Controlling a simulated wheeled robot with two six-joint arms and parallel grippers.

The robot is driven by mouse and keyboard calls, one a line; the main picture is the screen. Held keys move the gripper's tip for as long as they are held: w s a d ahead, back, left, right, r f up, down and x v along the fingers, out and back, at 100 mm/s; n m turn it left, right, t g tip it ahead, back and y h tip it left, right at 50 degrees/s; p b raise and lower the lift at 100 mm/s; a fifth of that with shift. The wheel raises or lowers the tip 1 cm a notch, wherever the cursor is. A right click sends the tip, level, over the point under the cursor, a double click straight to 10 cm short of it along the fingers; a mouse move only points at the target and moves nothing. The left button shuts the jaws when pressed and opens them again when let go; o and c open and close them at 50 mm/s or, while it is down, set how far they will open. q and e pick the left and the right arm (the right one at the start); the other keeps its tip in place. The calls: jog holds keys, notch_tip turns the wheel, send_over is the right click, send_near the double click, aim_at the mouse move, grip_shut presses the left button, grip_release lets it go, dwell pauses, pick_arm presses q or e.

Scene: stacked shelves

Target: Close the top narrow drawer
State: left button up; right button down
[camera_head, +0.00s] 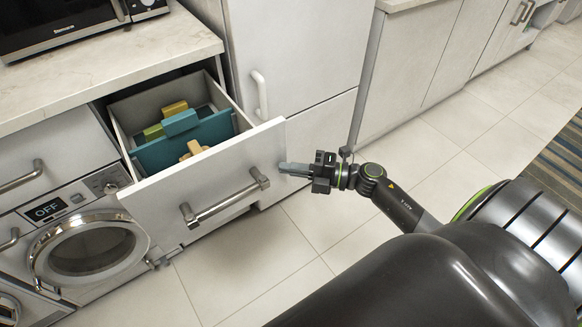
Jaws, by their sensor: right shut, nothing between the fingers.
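The top narrow drawer (170,203) is pulled out from under the counter. It has a white front with a metal bar handle (226,199), and a teal board, a yellow block and other small items show inside. My right gripper (284,168) is shut and empty. Its fingertips are at the right edge of the drawer front, beside the handle; whether they touch the front I cannot tell. My left gripper is not in view.
A washing machine (88,250) stands below left of the drawer, and a microwave (60,25) sits on the marble counter (120,60). A white fridge (300,50) stands behind the drawer's right side. The tiled floor (250,270) is clear in front.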

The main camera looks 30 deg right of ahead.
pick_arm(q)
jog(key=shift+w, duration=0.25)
pick_arm(e)
jog(key=shift+w, duration=0.1)
